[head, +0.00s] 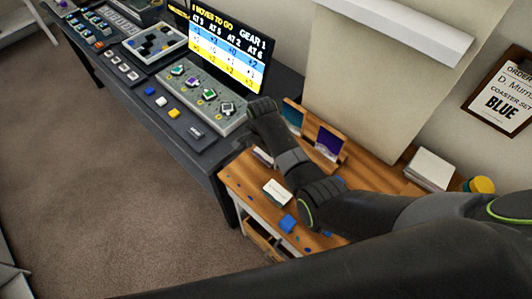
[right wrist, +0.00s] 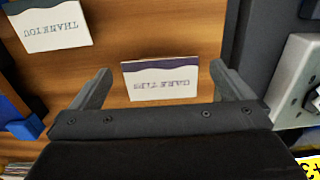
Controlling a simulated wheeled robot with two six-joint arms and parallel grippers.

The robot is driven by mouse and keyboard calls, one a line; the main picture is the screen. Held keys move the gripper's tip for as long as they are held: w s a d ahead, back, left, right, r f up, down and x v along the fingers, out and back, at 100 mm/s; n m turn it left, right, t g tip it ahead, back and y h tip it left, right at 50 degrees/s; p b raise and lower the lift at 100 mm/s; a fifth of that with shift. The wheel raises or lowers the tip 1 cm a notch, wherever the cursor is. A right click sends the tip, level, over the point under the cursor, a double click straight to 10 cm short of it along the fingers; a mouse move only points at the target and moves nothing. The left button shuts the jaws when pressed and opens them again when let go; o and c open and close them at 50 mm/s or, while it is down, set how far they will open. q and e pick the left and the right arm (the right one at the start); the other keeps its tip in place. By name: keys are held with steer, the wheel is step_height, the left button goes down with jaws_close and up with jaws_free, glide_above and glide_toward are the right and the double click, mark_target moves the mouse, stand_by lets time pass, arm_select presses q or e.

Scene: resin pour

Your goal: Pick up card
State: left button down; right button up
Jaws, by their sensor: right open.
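Two cards lie on the wooden desk (head: 245,182). In the right wrist view, a white card with a dark purple band and the print CARE TIPS (right wrist: 161,84) lies between the spread fingers of my right gripper (right wrist: 160,72). The gripper is open and empty, one finger to each side of this card. In the head view the card (head: 263,156) is partly covered by my right arm. A second white card, THANK YOU (right wrist: 52,27), lies to the upper left in the wrist view and near the desk front in the head view (head: 277,192). My left gripper is not seen.
A dark console with a grey knob panel (head: 205,98) and a screen (head: 222,42) adjoins the desk on the left. A wooden holder with a purple card (head: 328,143) stands behind.

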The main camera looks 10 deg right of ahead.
steer(key=shift+f, duration=0.25)
stand_by(0.4)
steer(key=shift+c, duration=0.3)
steer(key=c, duration=0.7)
